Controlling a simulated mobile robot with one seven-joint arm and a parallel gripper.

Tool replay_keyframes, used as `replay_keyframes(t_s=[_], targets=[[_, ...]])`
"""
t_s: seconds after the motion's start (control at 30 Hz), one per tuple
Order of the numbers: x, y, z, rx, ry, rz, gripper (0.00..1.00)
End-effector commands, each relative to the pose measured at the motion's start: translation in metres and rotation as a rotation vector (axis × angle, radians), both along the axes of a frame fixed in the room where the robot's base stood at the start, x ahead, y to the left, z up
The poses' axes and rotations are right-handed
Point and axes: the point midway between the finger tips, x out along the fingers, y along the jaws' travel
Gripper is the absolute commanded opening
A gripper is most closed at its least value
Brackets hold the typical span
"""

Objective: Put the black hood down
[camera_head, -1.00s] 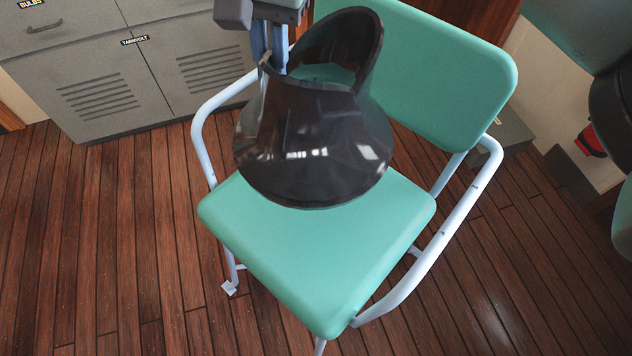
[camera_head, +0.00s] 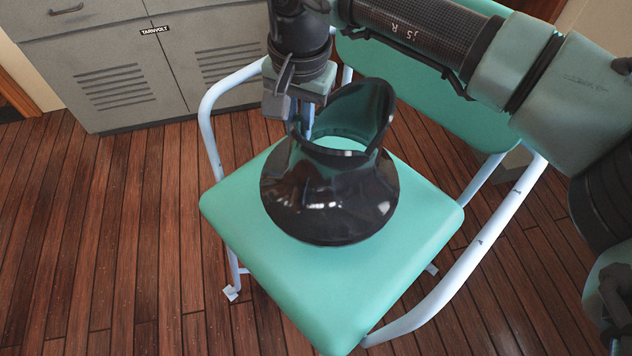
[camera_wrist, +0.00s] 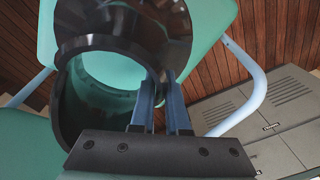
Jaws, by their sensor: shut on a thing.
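The black hood (camera_head: 330,205) is a glossy dark funnel with a wide round base and a raised, slanted collar. In the head view it is upright at the seat (camera_head: 300,275) of a green chair, and its base looks to be on or just above the cushion; I cannot tell which. My gripper (camera_head: 304,132) points down at the hood's left rim and is shut on it. In the wrist view the blue fingers (camera_wrist: 160,105) pinch the wall of the hood (camera_wrist: 85,100), and the green cushion shows through its opening.
The chair has pale tube armrests (camera_head: 205,125) on both sides and a green backrest (camera_head: 430,100) behind the hood. Grey cabinets (camera_head: 110,75) stand at the back left. The wooden floor (camera_head: 110,220) left of the chair is clear.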

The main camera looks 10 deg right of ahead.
Motion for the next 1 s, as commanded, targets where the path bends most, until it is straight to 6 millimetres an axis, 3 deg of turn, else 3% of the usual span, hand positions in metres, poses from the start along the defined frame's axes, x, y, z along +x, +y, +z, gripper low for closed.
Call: replay_keyframes(t_s=[0.13, 0.37, 0.6, 0.97, 1.0], targets=[[0.0, 0.001, -0.028, 0.002, 0.001, 0.0, 0.0], [0.0, 0.0, -0.046, 0.001, -0.001, 0.0, 0.0], [0.0, 0.001, -0.076, 0.002, -0.001, 0.001, 0.0], [0.0, 0.0, -0.08, -0.001, -0.002, 0.001, 0.0], [0.0, 0.0, -0.08, 0.0, 0.0, 0.001, 0.18]])
